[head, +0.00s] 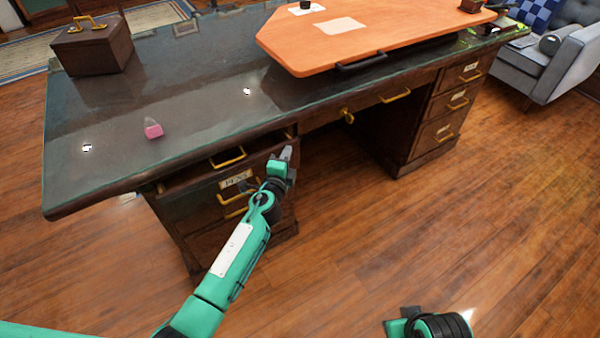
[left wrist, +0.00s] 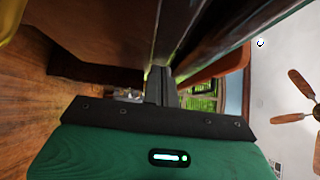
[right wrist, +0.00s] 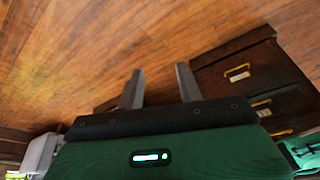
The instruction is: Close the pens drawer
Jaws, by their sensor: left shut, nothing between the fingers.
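The pens drawer, with a "PENS" label (head: 237,180), is in the left pedestal of the dark wood desk in the head view. It appears to jut out a little from the pedestal; the exact gap is hard to tell. A brass handle (head: 238,191) shows below the label, partly behind my left arm. My left gripper (head: 287,154) is shut and empty at the right end of the drawer front, under the desk edge. Contact is unclear. Its closed fingers show beside dark wood in the left wrist view (left wrist: 161,85). My right gripper (right wrist: 160,75) is open and empty, away from the desk.
The glass-covered desktop (head: 190,90) holds a pink object (head: 153,129), a brown case (head: 93,45) and an orange board (head: 350,40). Another pedestal of drawers (head: 445,110) stands right. A grey sofa (head: 550,60) is at the far right. The wood floor in front is clear.

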